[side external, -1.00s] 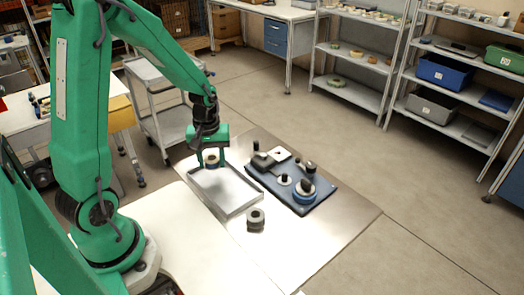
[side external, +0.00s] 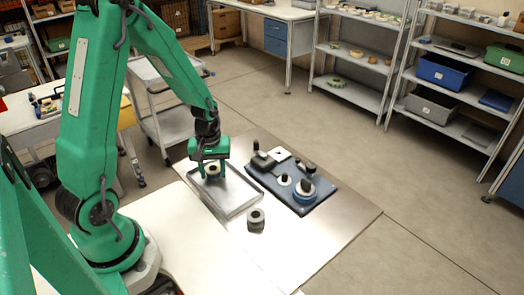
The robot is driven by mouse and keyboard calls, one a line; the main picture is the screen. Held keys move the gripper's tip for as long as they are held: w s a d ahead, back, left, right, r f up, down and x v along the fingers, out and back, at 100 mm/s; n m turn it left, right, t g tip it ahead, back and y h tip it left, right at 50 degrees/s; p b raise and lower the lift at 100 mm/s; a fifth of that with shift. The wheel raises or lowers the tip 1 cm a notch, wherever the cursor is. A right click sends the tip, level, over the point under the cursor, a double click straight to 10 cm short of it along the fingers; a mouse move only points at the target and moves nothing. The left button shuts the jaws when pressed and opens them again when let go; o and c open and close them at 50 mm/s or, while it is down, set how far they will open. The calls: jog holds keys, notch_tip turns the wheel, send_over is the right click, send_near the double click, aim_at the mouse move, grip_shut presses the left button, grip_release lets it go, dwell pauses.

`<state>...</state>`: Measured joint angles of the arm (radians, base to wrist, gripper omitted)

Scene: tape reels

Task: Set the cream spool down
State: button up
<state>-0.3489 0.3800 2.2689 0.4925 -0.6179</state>
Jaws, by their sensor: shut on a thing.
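The spool is between the green fingers, low over the tray's floor. I cannot tell whether its underside touches the tray. The fingers hide parts of its sides.
The table's front right is clear.

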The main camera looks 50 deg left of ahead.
jog(key=shift+f, duration=0.1)
jog(key=o, duration=1)
jog(key=shift+o, duration=0.2)
notch_tip(320, 180, up, 12)
dwell(0.8)
jog(key=s+d+r+m+t, duration=0.5)
jog(key=s+d+r+m, duration=0.4)
jog(key=d+r+m, duration=0.2)
jog(key=shift+s+d+r+t, duration=0.25)
jog(key=shift+d+r+t, duration=0.05)
jog(key=shift+r, duration=0.35)
